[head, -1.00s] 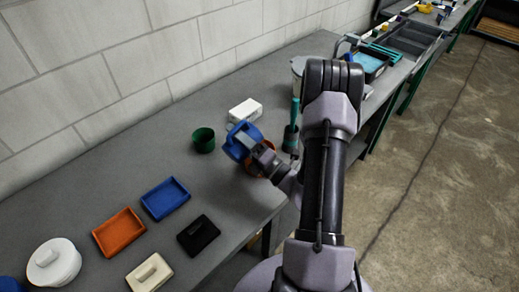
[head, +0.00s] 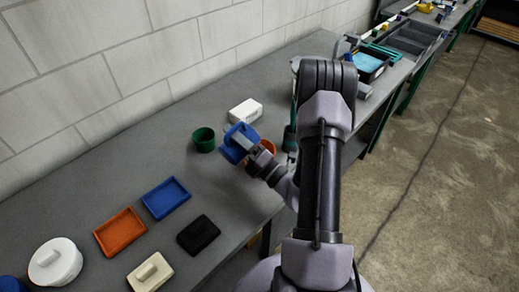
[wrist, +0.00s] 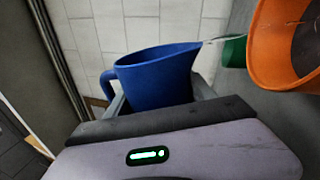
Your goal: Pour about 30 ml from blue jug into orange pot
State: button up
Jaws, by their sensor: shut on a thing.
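The blue jug (head: 236,151) is held in my gripper (head: 257,160) above the bench, and it looks tilted. In the wrist view the jug (wrist: 157,80) sits between the jaws, its handle to the left and its spout to the right. A thin pale streak runs from the spout toward the orange pot (wrist: 262,68), like a stream of liquid. The pot's mouth faces the spout, and its inside looks dark. In the head view the orange pot (head: 268,146) is partly hidden behind the jug and my gripper. The liquid level cannot be seen.
A green cup (head: 204,140) stands just left of the jug. A white box (head: 245,111) lies behind it, and a dark green holder (head: 290,138) stands right of the pot. Blue (head: 165,198), orange (head: 120,232) and black (head: 199,234) trays lie at the front left.

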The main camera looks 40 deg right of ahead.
aim_at(227, 156)
jog(key=shift+r+m, duration=0.15)
jog(key=shift+m, duration=0.15)
jog(key=n, duration=0.2)
jog(key=n+y+b, duration=0.1)
jog(key=n, duration=0.1)
jog(key=shift+a+y, duration=0.3)
jog(key=shift+a, duration=0.1)
jog(key=shift+r+n+g, duration=0.15)
jog(key=shift+n+g, duration=0.15)
jog(key=shift+n, duration=0.5)
jog(key=shift+f+n+y+b, duration=0.2)
jog(key=shift+n+y+b, duration=0.15)
jog(key=shift+n+y, duration=0.2)
jog(key=f+n+g+b, duration=0.1)
jog(key=n+b, duration=0.1)
jog(key=n, duration=0.1)
jog(key=a+f+n+g+b, duration=0.1)
jog(key=f+n+b, duration=0.1)
jog(key=n, duration=0.1)
jog(key=a+f+n+b, duration=0.1)
jog(key=n+b, duration=0.1)
jog(key=n, duration=0.2)
jog(key=shift+s+a+f+g+y, duration=0.1)
jog(key=shift+a+f+g+y, duration=0.1)
jog(key=shift+f+g+y, duration=0.2)
jog(key=shift+a+f+n+h+b, duration=0.1)
jog(key=shift+f+n+h+b, duration=0.15)
jog(key=shift+f+n+b, duration=0.3)
jog(key=shift+r, duration=0.15)
